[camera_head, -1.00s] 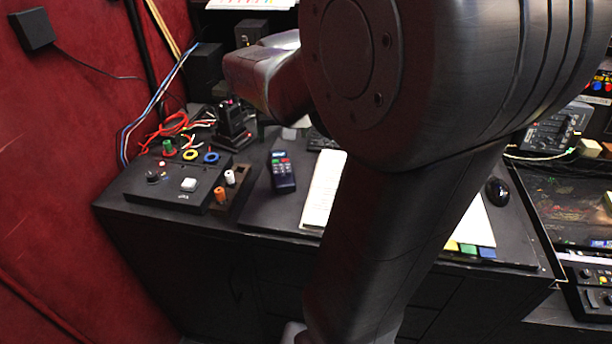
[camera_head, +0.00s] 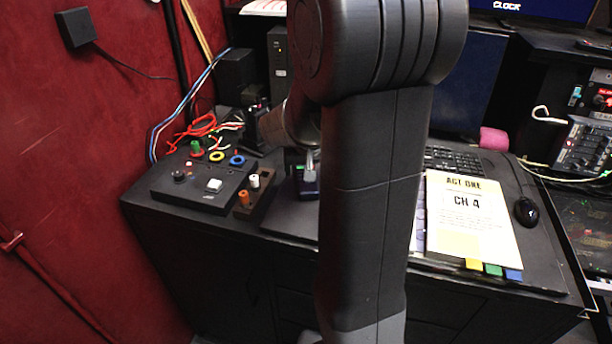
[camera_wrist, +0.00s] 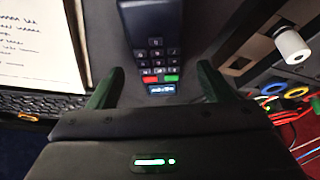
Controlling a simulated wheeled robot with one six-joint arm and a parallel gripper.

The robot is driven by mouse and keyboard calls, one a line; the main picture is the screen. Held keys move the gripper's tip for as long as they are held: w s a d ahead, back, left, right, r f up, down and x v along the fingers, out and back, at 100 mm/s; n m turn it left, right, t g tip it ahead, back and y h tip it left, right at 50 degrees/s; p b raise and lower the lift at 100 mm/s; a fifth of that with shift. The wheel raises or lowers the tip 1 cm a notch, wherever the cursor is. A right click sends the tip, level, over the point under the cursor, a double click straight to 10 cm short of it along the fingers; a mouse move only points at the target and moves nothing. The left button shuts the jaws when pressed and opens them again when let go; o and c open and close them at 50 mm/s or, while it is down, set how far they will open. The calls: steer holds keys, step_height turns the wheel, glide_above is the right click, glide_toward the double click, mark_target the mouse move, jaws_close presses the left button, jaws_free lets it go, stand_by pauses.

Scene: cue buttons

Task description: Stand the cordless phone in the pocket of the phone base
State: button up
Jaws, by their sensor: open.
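The cordless phone (camera_wrist: 150,45) lies face up on the dark desk, with its keypad, red and green keys and small lit screen showing in the wrist view. In the head view only a small part of the phone (camera_head: 307,188) shows beside my arm. A black upright stand, which looks like the phone base (camera_head: 256,122), is at the back left of the desk, partly hidden by my arm. Its pocket is not clear.
A black control box (camera_head: 200,187) and a small block with orange and white knobs (camera_head: 256,190) are left of the phone. Red cables (camera_head: 195,130) lie behind them. A script sheet (camera_head: 468,215), keyboard (camera_head: 455,160) and mouse (camera_head: 526,211) are to the right.

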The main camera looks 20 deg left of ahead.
steer(key=shift+w+a+f, duration=0.1)
steer(key=shift+w+f, duration=0.2)
steer(key=shift+f, duration=0.35)
steer(key=shift+c, duration=0.2)
steer(key=shift+r, duration=0.1)
steer(key=c, duration=1.2)
